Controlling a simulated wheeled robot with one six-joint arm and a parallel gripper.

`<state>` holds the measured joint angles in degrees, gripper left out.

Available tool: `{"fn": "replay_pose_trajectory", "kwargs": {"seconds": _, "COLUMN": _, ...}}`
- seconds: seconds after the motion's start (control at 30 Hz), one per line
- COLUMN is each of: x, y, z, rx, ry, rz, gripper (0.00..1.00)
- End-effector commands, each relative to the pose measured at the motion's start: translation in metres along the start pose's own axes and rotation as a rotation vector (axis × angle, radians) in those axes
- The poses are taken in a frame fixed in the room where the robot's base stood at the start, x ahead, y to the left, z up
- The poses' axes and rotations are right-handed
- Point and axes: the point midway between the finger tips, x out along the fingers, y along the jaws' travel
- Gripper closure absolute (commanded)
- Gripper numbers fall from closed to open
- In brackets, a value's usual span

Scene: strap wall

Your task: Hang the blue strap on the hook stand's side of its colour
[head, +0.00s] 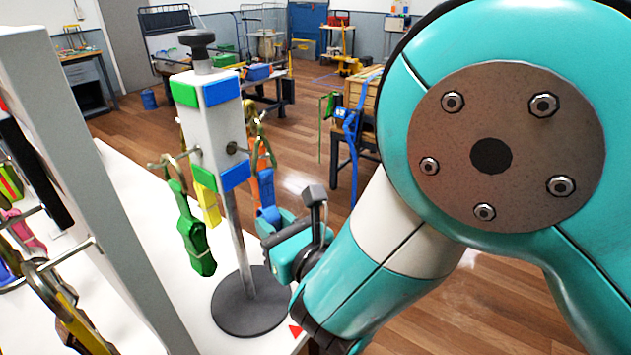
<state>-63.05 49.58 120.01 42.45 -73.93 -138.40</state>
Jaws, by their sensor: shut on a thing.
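The hook stand (214,125) has a pale square head with green patches on its left face and blue patches on its right face, on a pole with a round dark base. A green strap (196,240) hangs from a hook on the green side. The blue strap (268,214) is beside the blue side, bundled, with an olive metal hook (261,132) above it. My gripper (277,236) is shut on the blue strap's lower part; its fingertips are partly hidden. I cannot tell whether the metal hook is around the blue-side peg or only beside it.
A yellow strap (207,203) and an orange strap (266,188) show behind the stand. A grey post (95,165) and a rack with more straps stand at the left. The white table's right edge is close to the stand's base. A wooden crate (364,96) is beyond.

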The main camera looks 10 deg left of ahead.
Motion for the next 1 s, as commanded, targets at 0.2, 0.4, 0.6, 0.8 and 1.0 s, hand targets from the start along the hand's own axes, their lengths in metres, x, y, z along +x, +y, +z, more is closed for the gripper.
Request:
{"fn": "replay_pose_trajectory", "kwargs": {"seconds": 0.2, "x": 0.012, "y": 0.003, "z": -0.002, "rx": -0.001, "ry": 0.002, "rz": 0.0, "gripper": 1.0}}
{"fn": "replay_pose_trajectory", "kwargs": {"seconds": 0.4, "x": 0.019, "y": 0.005, "z": -0.009, "rx": -0.001, "ry": 0.001, "rz": 0.0, "gripper": 1.0}}
{"fn": "replay_pose_trajectory", "kwargs": {"seconds": 0.6, "x": 0.021, "y": 0.006, "z": -0.013, "rx": 0.0, "ry": 0.0, "rz": 0.001, "gripper": 1.0}}
{"fn": "replay_pose_trajectory", "kwargs": {"seconds": 0.8, "x": 0.021, "y": 0.006, "z": -0.013, "rx": 0.0, "ry": 0.0, "rz": 0.001, "gripper": 1.0}}
{"fn": "replay_pose_trajectory", "kwargs": {"seconds": 1.0, "x": 0.021, "y": 0.006, "z": -0.013, "rx": 0.0, "ry": 0.0, "rz": 0.0, "gripper": 1.0}}
